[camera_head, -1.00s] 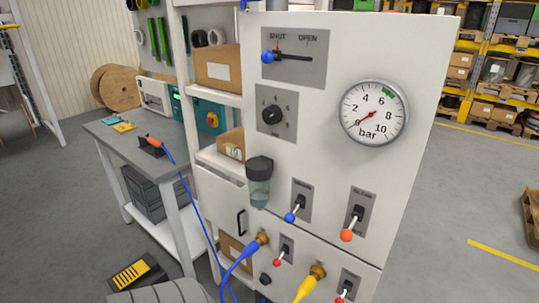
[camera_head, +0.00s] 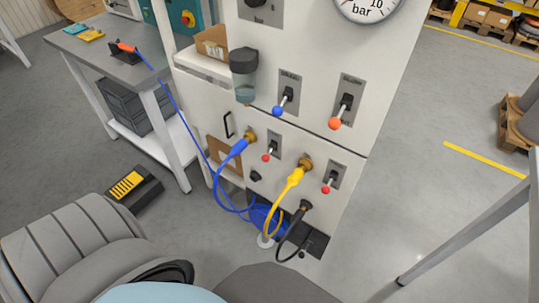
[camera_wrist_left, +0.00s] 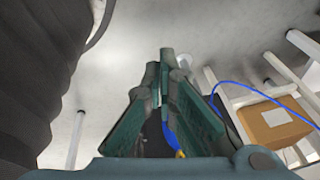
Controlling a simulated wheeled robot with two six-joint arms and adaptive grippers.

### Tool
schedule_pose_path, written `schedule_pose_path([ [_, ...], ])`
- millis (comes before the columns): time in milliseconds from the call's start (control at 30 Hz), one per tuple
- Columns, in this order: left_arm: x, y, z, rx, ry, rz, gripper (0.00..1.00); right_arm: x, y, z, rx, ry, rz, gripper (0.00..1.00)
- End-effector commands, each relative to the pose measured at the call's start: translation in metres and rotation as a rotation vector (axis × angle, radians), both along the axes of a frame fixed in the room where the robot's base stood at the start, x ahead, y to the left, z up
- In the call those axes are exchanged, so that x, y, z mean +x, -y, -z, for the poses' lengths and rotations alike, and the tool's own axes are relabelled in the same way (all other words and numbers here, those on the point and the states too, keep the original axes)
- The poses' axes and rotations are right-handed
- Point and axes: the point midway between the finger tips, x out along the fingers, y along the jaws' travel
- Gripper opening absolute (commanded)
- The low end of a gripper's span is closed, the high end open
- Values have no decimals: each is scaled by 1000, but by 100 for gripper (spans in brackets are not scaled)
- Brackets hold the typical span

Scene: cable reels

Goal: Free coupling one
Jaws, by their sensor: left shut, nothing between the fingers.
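The white panel (camera_head: 300,60) carries two brass ports in its lower part. A blue hose coupling (camera_head: 238,148) sits on the left brass port (camera_head: 250,136). A yellow hose coupling (camera_head: 295,177) sits on the right one (camera_head: 306,164). I cannot read which is coupling one. A red-knobbed lever (camera_head: 267,156) is right of the blue coupling, and another (camera_head: 327,188) is right of the yellow. In the left wrist view my left gripper (camera_wrist_left: 165,62) is shut and empty. Part of a blue hose (camera_wrist_left: 170,134) with a yellow end shows beyond its fingers. My right gripper is in neither view.
Above are a blue-knobbed lever (camera_head: 278,110), an orange-knobbed lever (camera_head: 335,122) and a gauge (camera_head: 372,5). A black hose (camera_head: 290,238) hangs below. A workbench (camera_head: 128,72) with an orange-ended blue hose stands left.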

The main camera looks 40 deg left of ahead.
Motion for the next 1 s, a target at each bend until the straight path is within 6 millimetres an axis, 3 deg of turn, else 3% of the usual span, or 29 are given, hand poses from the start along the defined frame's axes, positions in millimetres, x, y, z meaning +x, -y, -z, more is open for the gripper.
schedule_pose_path([
  [33,38,-13,21,47,101,101,0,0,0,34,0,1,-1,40],
  [67,66,-21,24,91,178,185,0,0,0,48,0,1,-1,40],
  [167,172,-49,10,339,488,517,0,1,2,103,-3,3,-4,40],
  [200,214,-57,-8,491,624,659,0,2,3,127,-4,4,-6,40],
  [233,242,-61,-25,624,724,761,0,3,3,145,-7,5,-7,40],
  [300,293,-63,-77,997,944,959,0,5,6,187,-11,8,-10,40],
  [333,306,-61,-101,1163,1020,1017,0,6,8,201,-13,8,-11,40],
  [400,319,-52,-150,1519,1149,1082,0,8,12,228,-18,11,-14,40],
  [500,316,-41,-198,1881,1235,1073,0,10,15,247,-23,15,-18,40],
  [600,311,-35,-222,2039,1259,1044,0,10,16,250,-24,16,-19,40],
  [1000,315,-33,-232,2055,1257,1041,0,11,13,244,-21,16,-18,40],
])
